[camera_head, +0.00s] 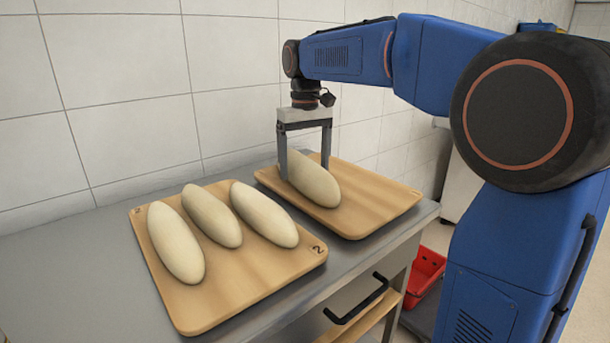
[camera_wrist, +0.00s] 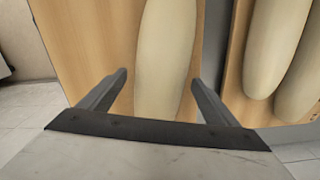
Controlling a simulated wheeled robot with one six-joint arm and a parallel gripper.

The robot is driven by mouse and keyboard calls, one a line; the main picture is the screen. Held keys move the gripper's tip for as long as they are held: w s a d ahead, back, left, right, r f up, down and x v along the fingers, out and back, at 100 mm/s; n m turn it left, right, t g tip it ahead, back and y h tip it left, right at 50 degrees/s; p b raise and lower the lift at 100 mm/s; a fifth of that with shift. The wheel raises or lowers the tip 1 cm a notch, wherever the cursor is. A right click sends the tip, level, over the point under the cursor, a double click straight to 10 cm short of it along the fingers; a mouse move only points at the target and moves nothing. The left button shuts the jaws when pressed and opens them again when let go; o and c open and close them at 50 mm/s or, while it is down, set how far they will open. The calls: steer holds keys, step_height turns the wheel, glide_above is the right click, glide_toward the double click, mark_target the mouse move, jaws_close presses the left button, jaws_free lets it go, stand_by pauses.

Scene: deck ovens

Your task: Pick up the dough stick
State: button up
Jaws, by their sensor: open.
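A pale dough stick (camera_head: 315,181) lies alone on the right wooden board (camera_head: 375,205). My gripper (camera_head: 306,167) is open and points down over this dough stick, with one finger on each side of it. In the wrist view the same dough stick (camera_wrist: 165,55) runs between the two fingers of my gripper (camera_wrist: 160,85), with a gap on either side. Whether the fingers touch the board is not clear. Several more dough sticks, such as the one at the far left (camera_head: 176,243), lie on the left wooden board (camera_head: 235,278), which is marked 2.
Both boards rest on a grey counter (camera_head: 75,258) against a white tiled wall (camera_head: 120,90). The counter has a drawer with a black handle (camera_head: 357,300). A red crate (camera_head: 425,272) stands low to the right. The counter's left part is clear.

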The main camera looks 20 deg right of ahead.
steer(key=shift+f, duration=0.6)
steer(key=shift+f, duration=0.25)
steer(key=shift+c, duration=0.5)
steer(key=c, duration=1.4)
steer(key=shift+r, duration=0.15)
